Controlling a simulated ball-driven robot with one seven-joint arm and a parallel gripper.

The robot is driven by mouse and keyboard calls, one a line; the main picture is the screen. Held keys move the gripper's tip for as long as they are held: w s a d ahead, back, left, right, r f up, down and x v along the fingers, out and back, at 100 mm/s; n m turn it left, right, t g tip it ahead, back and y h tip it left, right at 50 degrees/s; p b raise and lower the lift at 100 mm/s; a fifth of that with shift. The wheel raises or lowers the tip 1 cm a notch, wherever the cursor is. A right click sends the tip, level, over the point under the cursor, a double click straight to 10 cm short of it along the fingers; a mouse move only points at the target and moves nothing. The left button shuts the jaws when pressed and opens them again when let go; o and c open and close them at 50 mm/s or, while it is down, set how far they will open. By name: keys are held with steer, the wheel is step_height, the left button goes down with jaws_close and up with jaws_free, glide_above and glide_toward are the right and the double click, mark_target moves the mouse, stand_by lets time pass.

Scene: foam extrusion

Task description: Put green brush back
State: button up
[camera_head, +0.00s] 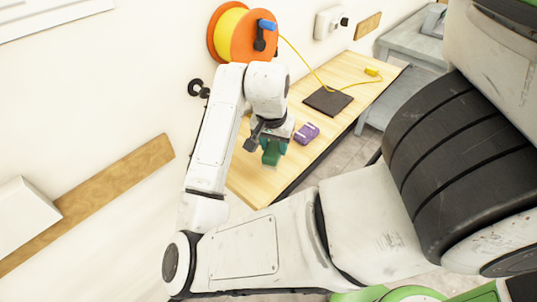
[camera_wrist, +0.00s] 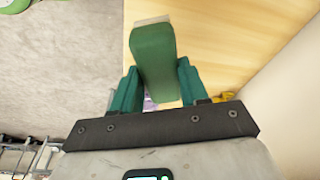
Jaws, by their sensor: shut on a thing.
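The green brush (camera_wrist: 153,58) is held between the two teal fingers of my gripper (camera_wrist: 157,80) in the wrist view. Its block-like green body points away from my gripper, with a pale strip at its far end. In the head view my gripper (camera_head: 272,150) hangs over the near part of the wooden table (camera_head: 255,185). The brush there is a small dark green shape that I cannot separate clearly from the fingers. I cannot tell how high it is above the table.
A purple object (camera_head: 306,133) lies on the table just right of my gripper. Farther back are a black mat (camera_head: 328,101) and a yellow cable end (camera_head: 371,71). An orange cable reel (camera_head: 260,42) hangs on the wall. A grey bench (camera_head: 415,45) stands beyond the table.

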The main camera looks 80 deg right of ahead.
mark_target(268, 152)
steer(key=shift+w+d+f, duration=0.2)
steer(key=shift+w+f, duration=0.2)
steer(key=shift+f, duration=0.15)
steer(key=f, duration=0.3)
steer(key=shift+w+d, duration=0.1)
steer(key=shift+w, duration=0.3)
steer(key=shift+f, duration=0.45)
steer(key=shift+f, duration=0.1)
steer(key=shift+f, duration=0.1)
steer(key=o, duration=1.1)
steer(key=r, duration=0.4)
steer(key=a+r, duration=0.1)
steer(key=r, duration=0.3)
steer(key=a+r, duration=0.1)
steer(key=r, duration=0.3)
steer(key=shift+w+a+r, duration=0.1)
steer(key=shift+w+a, duration=0.05)
